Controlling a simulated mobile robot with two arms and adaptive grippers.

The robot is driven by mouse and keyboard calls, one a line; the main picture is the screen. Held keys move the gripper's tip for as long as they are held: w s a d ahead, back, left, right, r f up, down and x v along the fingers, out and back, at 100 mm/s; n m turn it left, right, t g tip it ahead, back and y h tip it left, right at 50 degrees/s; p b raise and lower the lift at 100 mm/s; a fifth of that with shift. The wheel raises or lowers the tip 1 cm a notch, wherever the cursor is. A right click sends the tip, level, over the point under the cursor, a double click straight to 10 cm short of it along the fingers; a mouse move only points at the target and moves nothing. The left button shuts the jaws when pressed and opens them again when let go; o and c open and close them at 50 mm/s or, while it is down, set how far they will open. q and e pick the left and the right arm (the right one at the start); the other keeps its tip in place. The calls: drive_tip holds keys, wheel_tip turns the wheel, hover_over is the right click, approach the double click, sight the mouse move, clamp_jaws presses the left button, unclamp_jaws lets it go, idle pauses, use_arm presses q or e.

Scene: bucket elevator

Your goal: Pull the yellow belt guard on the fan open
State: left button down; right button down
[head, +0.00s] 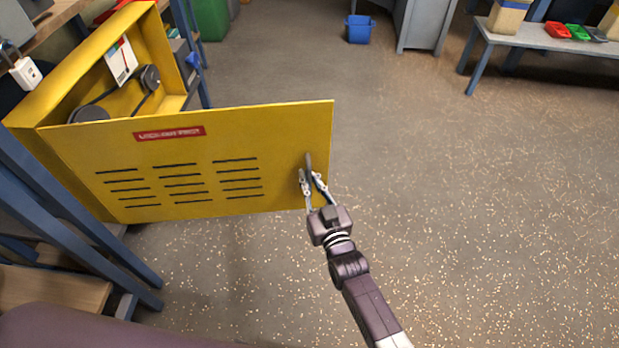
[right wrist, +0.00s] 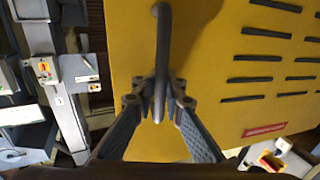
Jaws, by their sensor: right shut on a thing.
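The yellow belt guard (head: 270,140) is a slotted panel with a red label, swung out from the yellow housing (head: 95,45) at the left in the head view. Inside the housing, a belt on dark pulleys (head: 150,78) shows. My right gripper (head: 312,178) is shut on the dark handle (head: 308,160) near the panel's free edge. In the right wrist view, the handle (right wrist: 163,50) stands between the two fingers, with the guard (right wrist: 215,70) behind it. My left gripper is not in view.
Blue frame legs (head: 80,220) stand below the housing at the left. A blue bucket (head: 359,28) and a grey cabinet (head: 425,25) are at the back. A bench (head: 545,40) with coloured trays is at the back right. The floor right of the guard is clear.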

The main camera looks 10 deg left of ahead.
drive_tip(key=c, duration=2)
unclamp_jaws()
drive_tip(key=v, duration=1.2)
drive_tip(key=shift+c, duration=0.4)
